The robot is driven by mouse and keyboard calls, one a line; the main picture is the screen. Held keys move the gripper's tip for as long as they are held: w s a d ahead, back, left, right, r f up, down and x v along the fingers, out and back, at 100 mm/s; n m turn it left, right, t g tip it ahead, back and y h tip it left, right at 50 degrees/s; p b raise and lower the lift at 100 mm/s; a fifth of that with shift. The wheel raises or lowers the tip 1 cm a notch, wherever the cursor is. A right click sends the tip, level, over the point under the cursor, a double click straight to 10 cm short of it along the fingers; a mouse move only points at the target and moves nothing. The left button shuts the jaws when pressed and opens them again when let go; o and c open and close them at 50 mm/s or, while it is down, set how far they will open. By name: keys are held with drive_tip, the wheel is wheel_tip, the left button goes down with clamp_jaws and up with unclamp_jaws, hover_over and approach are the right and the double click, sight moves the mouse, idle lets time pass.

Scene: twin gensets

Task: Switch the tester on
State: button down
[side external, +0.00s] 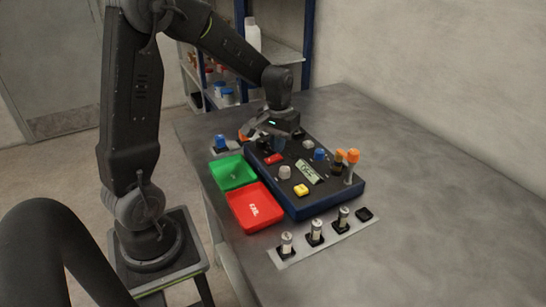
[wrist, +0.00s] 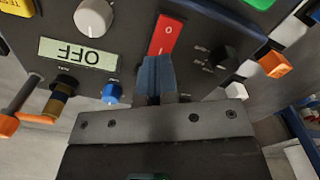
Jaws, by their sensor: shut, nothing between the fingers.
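The tester (side external: 325,205) is a dark panel box with blue sides on the table. Its display (wrist: 78,54) reads OFF, upside down in the wrist view. The red rocker switch (wrist: 167,34), with white marks, lies just beyond my fingertips in the wrist view; it also shows in the side view (side external: 273,159). My gripper (wrist: 156,62) is shut and empty over the panel, its fingers overlapping the switch's near end. I cannot tell whether they touch it. In the side view my gripper (side external: 277,143) is over the far-left part of the panel.
The panel carries a grey knob (wrist: 93,17), a blue knob (wrist: 111,93), a black selector (wrist: 222,56) and a yellow button (side external: 301,190). Orange-topped pieces (side external: 352,157) stand at its right. A green tray (side external: 233,173) and red tray (side external: 252,209) lie left. The table's right side is clear.

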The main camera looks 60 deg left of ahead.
sight(278, 156)
drive_tip(key=shift+f, duration=1.05)
idle(0.4)
drive_tip(key=shift+r, duration=3.55)
drive_tip(key=shift+d+r, duration=0.1)
drive_tip(key=s+d+r+m+t, duration=0.2)
drive_tip(key=s+d+r+m, duration=0.1)
drive_tip(key=s+d, duration=0.4)
drive_tip(key=s+d+r+m+t, duration=0.3)
drive_tip(key=s+d+r, duration=0.1)
drive_tip(key=s+d, duration=0.4)
drive_tip(key=shift+t, duration=0.3)
drive_tip(key=shift+w+a+r, duration=0.1)
drive_tip(key=shift+r, duration=0.05)
